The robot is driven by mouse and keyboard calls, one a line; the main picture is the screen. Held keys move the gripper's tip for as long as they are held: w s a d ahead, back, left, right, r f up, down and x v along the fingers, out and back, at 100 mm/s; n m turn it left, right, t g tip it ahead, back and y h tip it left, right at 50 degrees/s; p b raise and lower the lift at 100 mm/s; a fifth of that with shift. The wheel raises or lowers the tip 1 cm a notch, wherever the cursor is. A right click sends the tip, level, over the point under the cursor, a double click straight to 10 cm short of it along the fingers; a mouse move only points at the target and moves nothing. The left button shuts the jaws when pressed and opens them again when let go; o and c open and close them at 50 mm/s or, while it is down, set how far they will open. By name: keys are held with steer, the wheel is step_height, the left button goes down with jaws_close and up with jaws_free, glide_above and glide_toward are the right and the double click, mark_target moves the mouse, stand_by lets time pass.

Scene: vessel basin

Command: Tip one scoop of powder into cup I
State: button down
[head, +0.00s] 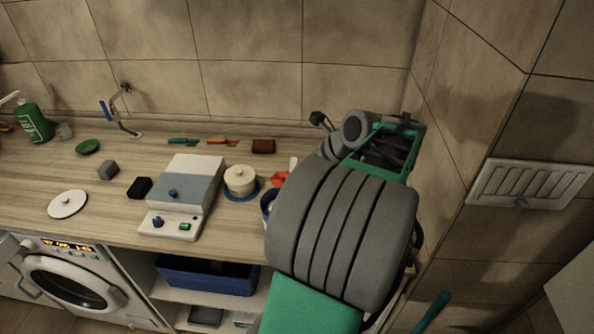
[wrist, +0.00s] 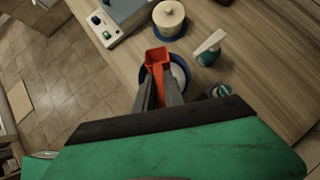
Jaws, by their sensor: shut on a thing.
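My gripper (wrist: 159,92) is shut on a red-orange scoop (wrist: 157,58) and holds it out in front of the fingers in the wrist view. The scoop also shows in the head view (head: 281,178), beside my arm, which hides the fingers there. Under and just right of the scoop is a round blue-rimmed vessel (wrist: 184,72) with a pale inside, partly covered by the scoop and fingers. I cannot tell whether powder lies in the scoop. No label marking cup I is readable.
A cream lidded pot (head: 240,178) stands on a blue saucer, right of a grey-white device (head: 183,185). In the wrist view, a teal item with a white top (wrist: 208,52) stands right of the vessel. The tiled wall (head: 250,90) closes the back. The counter's left part has free room.

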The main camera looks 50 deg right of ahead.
steer(key=f+b, duration=0.4)
steer(key=b, duration=0.1)
steer(key=f+g+b, duration=0.1)
steer(key=f+b, duration=0.3)
steer(key=b, duration=0.1)
steer(key=w+f+g+b, duration=0.1)
steer(key=f+b, duration=0.2)
steer(key=b, duration=0.2)
steer(key=shift+a+f, duration=0.15)
steer(key=shift+f, duration=0.25)
steer(key=r+t+p, duration=0.1)
steer(key=r+p, duration=0.2)
steer(key=p, duration=0.2)
steer(key=s+r+t+p, duration=0.1)
steer(key=r+p, duration=0.3)
steer(key=p, duration=0.1)
steer(key=r+t+p, duration=0.1)
steer(key=r+p, duration=0.2)
steer(key=p, duration=0.3)
steer(key=shift+s+r, duration=0.15)
steer(key=shift+s+d+t+b, duration=0.2)
steer(key=shift+t+b, duration=0.15)
steer(key=shift+t, duration=0.35)
steer(key=shift+s+r+t+y, duration=0.15)
steer(key=shift+r+t+y, duration=0.15)
steer(key=shift+r+t, duration=0.25)
steer(key=shift+f, duration=0.1)
